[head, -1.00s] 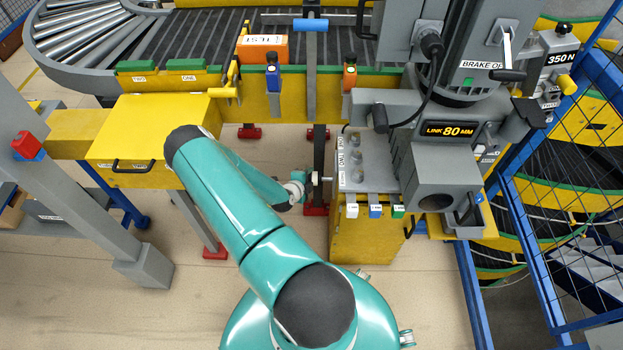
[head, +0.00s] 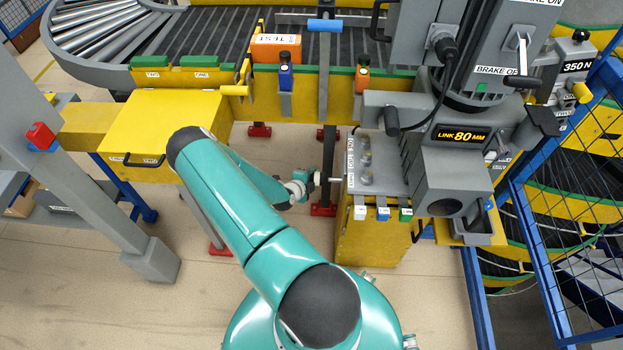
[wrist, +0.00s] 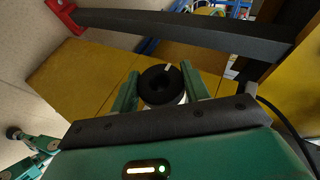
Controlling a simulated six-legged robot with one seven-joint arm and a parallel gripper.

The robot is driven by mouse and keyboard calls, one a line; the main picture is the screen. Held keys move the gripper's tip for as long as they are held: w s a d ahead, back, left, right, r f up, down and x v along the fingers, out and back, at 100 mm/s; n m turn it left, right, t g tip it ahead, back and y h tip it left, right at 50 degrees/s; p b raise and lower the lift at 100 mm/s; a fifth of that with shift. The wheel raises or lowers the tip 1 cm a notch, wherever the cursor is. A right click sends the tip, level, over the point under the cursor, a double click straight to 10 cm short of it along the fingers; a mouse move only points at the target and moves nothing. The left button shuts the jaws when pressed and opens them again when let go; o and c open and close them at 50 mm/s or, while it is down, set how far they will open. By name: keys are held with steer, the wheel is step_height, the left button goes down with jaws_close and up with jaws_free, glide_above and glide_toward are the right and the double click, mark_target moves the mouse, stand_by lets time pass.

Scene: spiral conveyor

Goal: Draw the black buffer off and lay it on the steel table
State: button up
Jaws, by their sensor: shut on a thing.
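My gripper (head: 316,178) is at the left side of the steel table (head: 388,178), a grey top on a yellow cabinet. In the wrist view my gripper (wrist: 161,78) is shut on the black buffer (wrist: 150,86), a round black piece with a dark centre and a white mark at its top. In the head view the buffer is too small to make out. A thin pale rod shows between my gripper and the table's edge. I cannot tell whether the buffer is still on it.
Several small grey knobs (head: 366,158) stand along the table's left part. A grey LINK 80 MM machine (head: 458,160) rises at its right. A dark upright post (head: 326,150) stands close behind my gripper.

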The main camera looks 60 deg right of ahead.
steer(key=w, duration=0.1)
steer(key=w+a, duration=0.1)
steer(key=w, duration=0.1)
steer(key=shift+w+a, duration=0.25)
steer(key=shift+a, duration=0.15)
stand_by(0.6)
